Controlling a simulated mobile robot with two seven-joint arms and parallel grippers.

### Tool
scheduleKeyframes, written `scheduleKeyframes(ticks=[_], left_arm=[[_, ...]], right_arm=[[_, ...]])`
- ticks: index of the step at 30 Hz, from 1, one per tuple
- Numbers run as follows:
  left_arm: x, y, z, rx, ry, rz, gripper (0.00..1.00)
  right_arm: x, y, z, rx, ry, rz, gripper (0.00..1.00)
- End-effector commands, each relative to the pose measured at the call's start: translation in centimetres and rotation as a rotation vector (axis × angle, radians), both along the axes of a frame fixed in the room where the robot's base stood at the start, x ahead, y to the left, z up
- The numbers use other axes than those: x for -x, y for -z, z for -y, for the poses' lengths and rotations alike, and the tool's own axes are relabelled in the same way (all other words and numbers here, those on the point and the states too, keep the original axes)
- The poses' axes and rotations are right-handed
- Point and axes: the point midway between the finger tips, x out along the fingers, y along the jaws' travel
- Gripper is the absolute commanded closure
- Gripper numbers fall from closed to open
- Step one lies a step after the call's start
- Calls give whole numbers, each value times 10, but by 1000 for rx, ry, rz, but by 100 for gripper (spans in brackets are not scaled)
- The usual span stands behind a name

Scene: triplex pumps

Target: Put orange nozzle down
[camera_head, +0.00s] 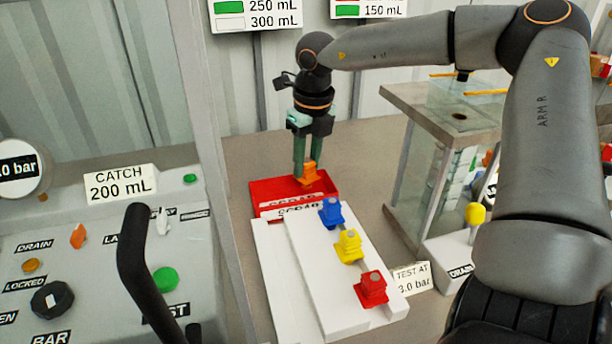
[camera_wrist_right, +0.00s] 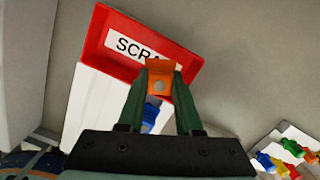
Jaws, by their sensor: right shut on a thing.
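The orange nozzle (camera_head: 309,173) is held between the green fingers of my right gripper (camera_head: 307,165), over the red scrap tray (camera_head: 262,188). In the right wrist view the orange nozzle (camera_wrist_right: 160,80) sits between the fingertips, in front of the tray's SCRAP label (camera_wrist_right: 128,43). I cannot tell whether the nozzle touches the tray floor. No other nozzle shows in the visible part of the tray. My left gripper is not in view.
A white rack (camera_head: 300,270) in front of the tray holds a blue nozzle (camera_head: 331,212), a yellow nozzle (camera_head: 348,246) and a red nozzle (camera_head: 371,289). A clear-walled stand (camera_head: 425,190) is at right. A control panel (camera_head: 100,260) with a black handle is at left.

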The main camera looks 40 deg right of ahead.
Motion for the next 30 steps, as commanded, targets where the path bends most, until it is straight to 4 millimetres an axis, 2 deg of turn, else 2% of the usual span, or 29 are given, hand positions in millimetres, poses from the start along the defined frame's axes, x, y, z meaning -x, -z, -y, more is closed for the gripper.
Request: scheduleKeyframes(ticks=[3, 6, 16, 17, 24, 30], left_arm=[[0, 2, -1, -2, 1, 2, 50], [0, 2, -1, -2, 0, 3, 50], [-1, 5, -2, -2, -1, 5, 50], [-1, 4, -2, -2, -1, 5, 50], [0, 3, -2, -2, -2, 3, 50], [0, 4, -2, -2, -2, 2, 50]], right_arm=[[1, 20, 0, -1, -1, -4, 100], [0, 30, 0, -1, 0, -2, 100], [0, 34, 0, 0, 0, 0, 100], [0, 33, 0, 0, 0, 0, 64], [0, 32, 0, 0, 0, -1, 37], [0, 32, 0, 0, 0, -1, 36]])
